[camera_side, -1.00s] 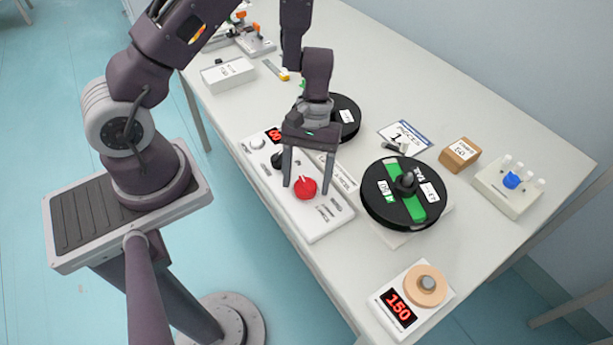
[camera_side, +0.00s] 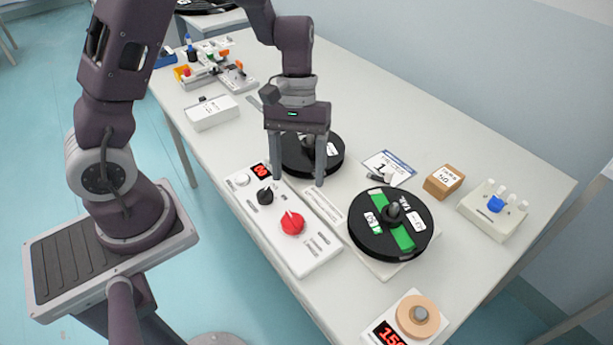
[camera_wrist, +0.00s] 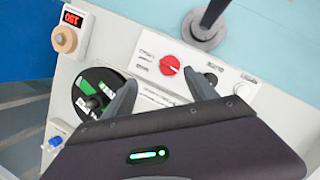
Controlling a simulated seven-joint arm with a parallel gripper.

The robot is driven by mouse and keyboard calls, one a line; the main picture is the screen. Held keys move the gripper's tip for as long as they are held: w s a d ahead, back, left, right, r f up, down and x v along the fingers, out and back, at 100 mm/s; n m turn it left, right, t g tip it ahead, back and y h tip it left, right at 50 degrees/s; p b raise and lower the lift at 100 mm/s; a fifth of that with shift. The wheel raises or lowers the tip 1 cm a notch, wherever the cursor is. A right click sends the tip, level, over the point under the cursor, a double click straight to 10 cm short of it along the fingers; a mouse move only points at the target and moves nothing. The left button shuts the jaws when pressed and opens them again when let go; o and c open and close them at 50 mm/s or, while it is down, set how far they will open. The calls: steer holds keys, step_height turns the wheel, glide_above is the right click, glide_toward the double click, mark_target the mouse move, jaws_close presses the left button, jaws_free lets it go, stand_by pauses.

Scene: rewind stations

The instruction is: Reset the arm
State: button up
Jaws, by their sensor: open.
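My gripper (camera_side: 298,182) is open and empty, its fingers pointing down above the table, between the control box and the rear black reel in the side view. In the wrist view the two fingertips (camera_wrist: 166,88) stand apart with nothing between them. The white control box (camera_side: 318,257) has a red knob (camera_side: 292,223), a black knob (camera_side: 265,196) and a lit red display (camera_side: 261,171). The red knob also shows in the wrist view (camera_wrist: 169,65), clear of the fingers. The rear black reel (camera_side: 330,160) is partly hidden by my gripper.
A black reel with a green band (camera_side: 372,240) stands right of the control box. A counter with a red 150 display (camera_side: 391,334) is at the front. A brown box (camera_side: 443,181), a white block with a blue knob (camera_side: 488,218) and a card (camera_side: 398,162) lie behind. A white box (camera_side: 212,114) stands left.

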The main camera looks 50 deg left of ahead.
steer(key=s+r+m+t+y, duration=0.1)
steer(key=s+r+m+t, duration=0.2)
steer(key=s+r, duration=0.4)
steer(key=s+r+m+t+y, duration=0.2)
steer(key=s+r+m+t, duration=0.2)
steer(key=s+r, duration=0.3)
step_height(320, 180, up, 4)
steer(key=shift+a+r+t, duration=0.15)
steer(key=shift+r+t, duration=0.1)
steer(key=shift+t, duration=0.25)
